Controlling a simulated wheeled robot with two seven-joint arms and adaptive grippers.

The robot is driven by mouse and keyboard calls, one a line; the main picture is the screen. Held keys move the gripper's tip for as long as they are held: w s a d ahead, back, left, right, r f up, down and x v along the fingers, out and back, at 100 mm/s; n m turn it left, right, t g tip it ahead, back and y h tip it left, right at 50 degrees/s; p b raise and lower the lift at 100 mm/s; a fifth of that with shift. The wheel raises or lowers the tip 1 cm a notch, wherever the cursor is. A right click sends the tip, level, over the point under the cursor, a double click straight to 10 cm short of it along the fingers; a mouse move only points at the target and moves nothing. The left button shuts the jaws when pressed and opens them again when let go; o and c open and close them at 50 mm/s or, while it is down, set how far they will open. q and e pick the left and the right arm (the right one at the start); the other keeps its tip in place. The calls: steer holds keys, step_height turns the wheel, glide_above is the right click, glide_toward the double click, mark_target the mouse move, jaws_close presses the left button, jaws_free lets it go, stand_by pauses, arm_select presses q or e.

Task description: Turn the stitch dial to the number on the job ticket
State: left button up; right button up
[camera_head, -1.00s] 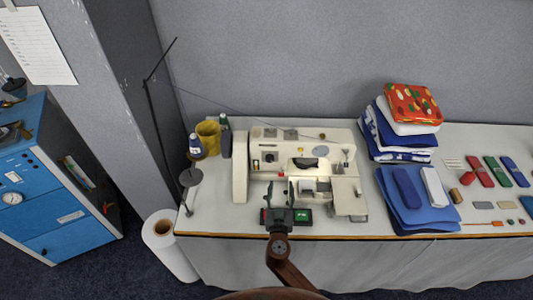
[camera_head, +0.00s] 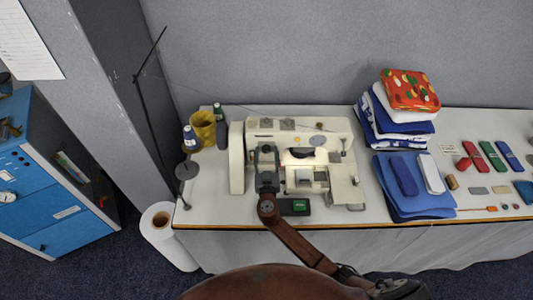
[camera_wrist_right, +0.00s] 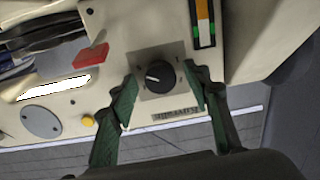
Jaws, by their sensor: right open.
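The white sewing machine (camera_head: 340,150) stands on the table. The black stitch dial (camera_wrist_right: 160,76) sits on a grey square plate in the right wrist view; its white mark points left in that picture. Numbers on the plate are too small to read. My right gripper (camera_head: 266,154) is over the left part of the machine's front in the head view and covers the dial there. In the right wrist view its green-padded fingers (camera_wrist_right: 166,92) are open on either side of the dial plate, apart from the knob. I cannot pick out the job ticket for certain. My left gripper is out of view.
A small box with a green display (camera_head: 299,206) lies at the table's front edge. A yellow cup (camera_head: 203,128) and thread cones (camera_head: 191,138) stand left of the machine. Folded cloth (camera_head: 405,120) is stacked right. A red lever (camera_wrist_right: 90,56) is near the dial.

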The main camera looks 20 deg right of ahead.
steer(key=c, duration=1.1)
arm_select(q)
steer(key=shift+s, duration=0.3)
arm_select(e)
steer(key=shift+c, duration=0.2)
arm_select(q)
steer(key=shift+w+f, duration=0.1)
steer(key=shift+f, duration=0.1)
